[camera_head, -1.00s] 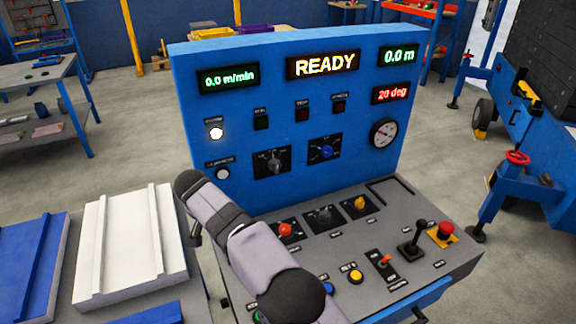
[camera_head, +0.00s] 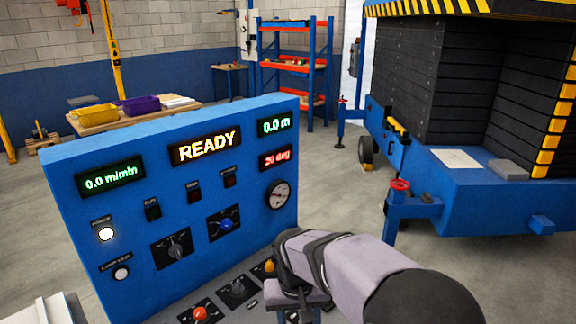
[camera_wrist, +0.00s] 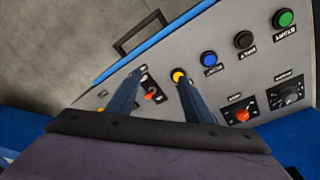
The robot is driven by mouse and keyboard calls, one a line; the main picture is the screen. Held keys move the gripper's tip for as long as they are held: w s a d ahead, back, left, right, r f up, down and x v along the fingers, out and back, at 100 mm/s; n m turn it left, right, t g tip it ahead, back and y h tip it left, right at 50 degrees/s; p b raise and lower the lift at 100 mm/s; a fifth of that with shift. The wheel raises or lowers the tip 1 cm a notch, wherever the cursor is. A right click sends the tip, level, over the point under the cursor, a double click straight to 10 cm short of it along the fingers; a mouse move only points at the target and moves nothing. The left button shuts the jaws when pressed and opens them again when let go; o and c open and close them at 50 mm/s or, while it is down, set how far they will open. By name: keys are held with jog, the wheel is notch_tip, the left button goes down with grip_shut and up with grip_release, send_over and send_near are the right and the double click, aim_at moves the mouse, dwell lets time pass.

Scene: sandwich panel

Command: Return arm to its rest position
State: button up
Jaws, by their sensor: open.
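My gripper shows in the wrist view (camera_wrist: 155,98) with its two fingers apart and nothing between them. It hangs over the grey sloped desk (camera_wrist: 165,55) of the control panel. A yellow button (camera_wrist: 180,76) shows beside the right finger, and a small red toggle (camera_wrist: 152,92) shows between the fingers. In the head view my arm crosses the lower right, in front of the blue upright panel (camera_head: 60,215). The panel's display (camera_head: 206,147) reads READY.
A blue machine (camera_head: 480,205) with stacked dark panels stands at the right, with a red handwheel (camera_head: 400,185) in front. Shelves (camera_head: 295,70) and a bench with yellow (camera_head: 95,113) and purple bins (camera_head: 140,104) stand behind. Grey floor between panel and machine is clear.

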jog(key=s+d+p, duration=0.1)
jog(key=s+d, duration=0.5)
jog(key=s, duration=0.2)
jog(key=s+d+f+g+p, duration=0.1)
jog(key=s+d, duration=0.5)
jog(key=s, duration=0.3)
jog(key=shift+f+m+y, duration=0.3)
jog(key=shift+y, duration=0.1)
dwell(0.8)
